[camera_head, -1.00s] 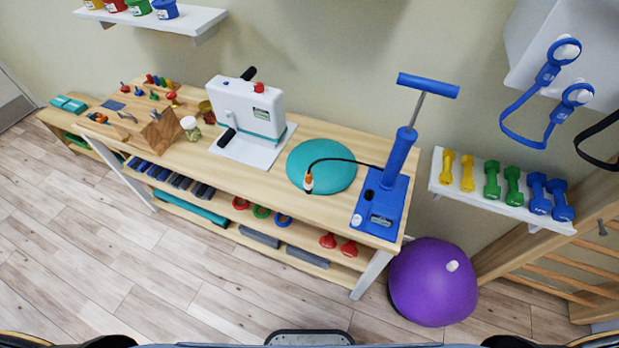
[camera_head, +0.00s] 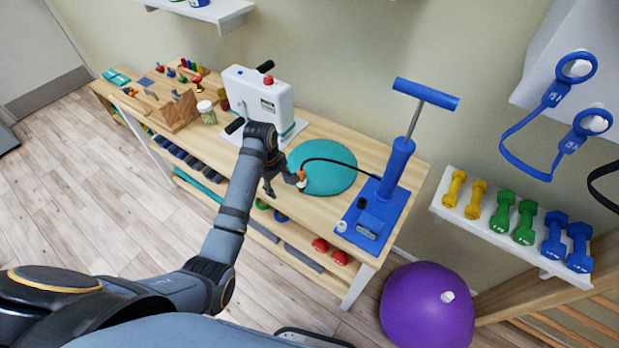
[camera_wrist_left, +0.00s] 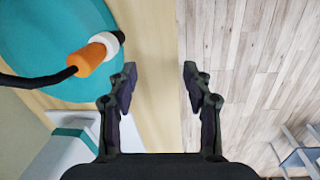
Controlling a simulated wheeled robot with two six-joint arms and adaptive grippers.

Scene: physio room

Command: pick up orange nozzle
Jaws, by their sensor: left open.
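The orange nozzle (camera_head: 301,176) sits at the end of a black hose, by the left edge of the teal disc (camera_head: 332,172) on the wooden bench. In the wrist view the orange nozzle (camera_wrist_left: 88,59) has a white collar and dark tip and lies left of the jaws, outside them. The hose runs to the blue pump (camera_head: 372,222). My left gripper (camera_head: 283,185) is open and empty, just left of the nozzle in the head view. Its two fingers (camera_wrist_left: 160,75) show apart in the wrist view, over the bench edge. My right gripper is not in view.
A white machine (camera_head: 262,98) stands behind my left gripper. A jar (camera_head: 207,113) and wooden block (camera_head: 178,108) are farther left. Dumbbells lie on a shelf (camera_head: 440,208) at right, and a purple ball (camera_head: 425,305) is on the floor. The floor at left is clear.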

